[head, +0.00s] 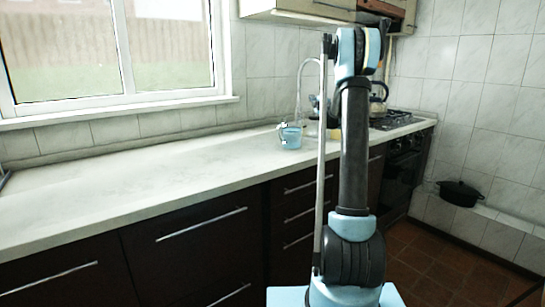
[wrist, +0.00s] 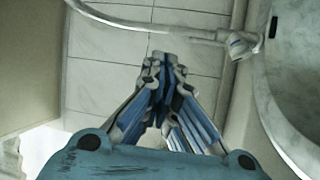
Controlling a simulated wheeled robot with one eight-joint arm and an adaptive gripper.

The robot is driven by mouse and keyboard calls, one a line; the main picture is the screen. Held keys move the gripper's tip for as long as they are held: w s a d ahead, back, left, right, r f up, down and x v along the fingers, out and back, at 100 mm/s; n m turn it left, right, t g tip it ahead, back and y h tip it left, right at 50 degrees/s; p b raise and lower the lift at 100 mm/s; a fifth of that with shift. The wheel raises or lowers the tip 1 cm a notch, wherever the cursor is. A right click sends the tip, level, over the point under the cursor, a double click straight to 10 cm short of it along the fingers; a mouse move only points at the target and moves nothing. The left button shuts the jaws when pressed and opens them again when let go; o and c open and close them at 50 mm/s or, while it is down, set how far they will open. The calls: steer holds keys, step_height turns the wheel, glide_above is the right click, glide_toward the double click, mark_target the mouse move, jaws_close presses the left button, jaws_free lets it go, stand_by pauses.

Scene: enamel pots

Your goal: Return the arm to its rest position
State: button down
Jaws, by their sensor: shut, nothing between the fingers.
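My gripper (wrist: 160,60) shows in the wrist view with its fingertips together and nothing between them. Pale tiles lie behind it, and it is not touching anything that I can see. In the head view my arm stands upright right of centre, with its elbow near the top. The gripper cannot be made out clearly there, as the arm covers much of that area.
A small light-blue pot or mug (head: 291,137) stands on the long counter (head: 130,178). The faucet (head: 300,88) rises behind it and also crosses the top of the wrist view (wrist: 150,25). A kettle (head: 378,103) sits on the stove. A black pot (head: 459,193) stands low at right.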

steer(key=s+d+r+m+g+h, duration=0.1)
steer(key=s+d+m+h, duration=0.15)
steer(key=s, duration=0.25)
steer(key=s+d+r+m+h, duration=0.1)
steer(key=s+r+m+h, duration=0.1)
steer(key=s+m+h, duration=0.3)
steer(key=s+d+f+m+g, duration=0.1)
steer(key=s+f+m+g, duration=0.15)
steer(key=s, duration=0.55)
steer(key=s+d+f+m+g, duration=0.1)
steer(key=s+f+m+g, duration=0.15)
steer(key=s, duration=0.65)
steer(key=s+a+f+m+g+y, duration=0.1)
steer(key=s+a+f+m+g, duration=0.1)
steer(key=s+f, duration=0.7)
steer(key=s+a+f+m+g+y, duration=0.1)
steer(key=s+a+f+g, duration=0.4)
steer(key=s, duration=1.6)
steer(key=s+a+f+m+g+y, duration=0.1)
steer(key=s+a+f+m+g, duration=0.1)
steer(key=s+f, duration=1.2)
steer(key=shift+s+a+m+g+y, duration=0.35)
steer(key=shift+s+a+g, duration=0.35)
steer(key=shift+a+g, duration=0.3)
steer(key=shift+d, duration=0.1)
